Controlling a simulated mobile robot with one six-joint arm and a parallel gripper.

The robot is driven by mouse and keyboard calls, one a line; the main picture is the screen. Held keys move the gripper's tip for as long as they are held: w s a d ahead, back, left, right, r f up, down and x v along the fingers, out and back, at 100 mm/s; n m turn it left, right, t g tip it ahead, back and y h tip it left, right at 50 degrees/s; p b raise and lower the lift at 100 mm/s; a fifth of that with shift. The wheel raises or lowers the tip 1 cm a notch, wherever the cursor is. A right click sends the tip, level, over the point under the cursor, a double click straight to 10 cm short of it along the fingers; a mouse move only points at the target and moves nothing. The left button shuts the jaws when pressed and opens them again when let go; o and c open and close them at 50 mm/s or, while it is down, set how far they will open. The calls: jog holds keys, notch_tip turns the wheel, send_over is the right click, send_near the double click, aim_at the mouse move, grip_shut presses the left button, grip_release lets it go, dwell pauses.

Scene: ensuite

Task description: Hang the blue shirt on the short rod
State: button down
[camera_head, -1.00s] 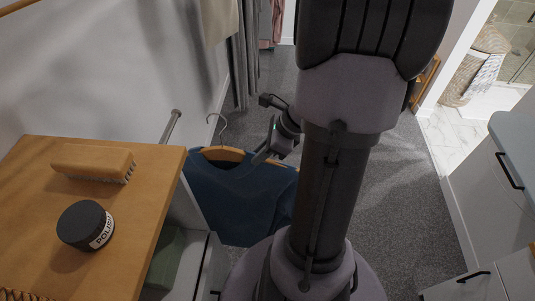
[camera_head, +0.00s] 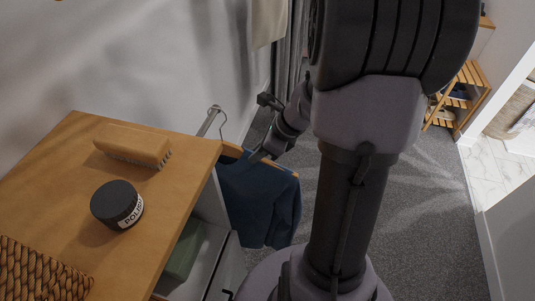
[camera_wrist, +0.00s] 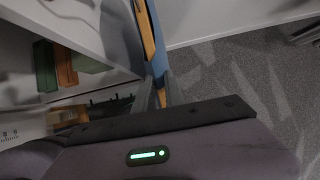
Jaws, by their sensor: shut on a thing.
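The blue shirt (camera_head: 262,205) hangs on a wooden hanger (camera_head: 284,170) beside the cabinet. My gripper (camera_head: 260,154) is shut on the hanger near the shirt's neckline. In the wrist view, the hanger (camera_wrist: 146,32) and a strip of the blue shirt (camera_wrist: 159,45) run up from between my fingers (camera_wrist: 162,92). The short rod (camera_head: 207,123) sticks out from the wall behind the wooden top. The hanger's metal hook (camera_head: 218,112) overlaps the rod's end in the head view; I cannot tell whether it rests over the rod. The hook is out of the wrist view.
The wooden cabinet top (camera_head: 65,180) holds a brush (camera_head: 133,146), a polish tin (camera_head: 117,205) and a woven basket (camera_head: 40,272). A green box (camera_head: 185,250) sits below. A slatted shoe rack (camera_head: 455,100) stands at the far right. Grey carpet (camera_head: 425,215) is clear on the right.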

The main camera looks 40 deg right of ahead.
aim_at(248, 156)
jog(key=shift+w+a+f+b, duration=0.4)
jog(key=shift+w+f, duration=0.15)
jog(key=shift+w, duration=0.05)
jog(key=shift+w+a+f+b, duration=0.4)
jog(key=shift+w+f, duration=0.1)
jog(key=shift+w, duration=0.05)
jog(key=shift+w+a+f+b, duration=0.1)
jog(key=shift+w+f+b, duration=0.05)
jog(key=shift+f+b, duration=0.4)
jog(key=shift+w+a+f+b, duration=0.1)
jog(key=shift+f+b, duration=0.3)
jog(key=shift+f, duration=0.15)
jog(key=c, duration=1.3)
grip_release()
jog(key=p+v, duration=0.6)
jog(key=v, duration=1.1)
jog(key=shift+s+d+r, duration=0.15)
jog(key=shift+s+d, duration=0.05)
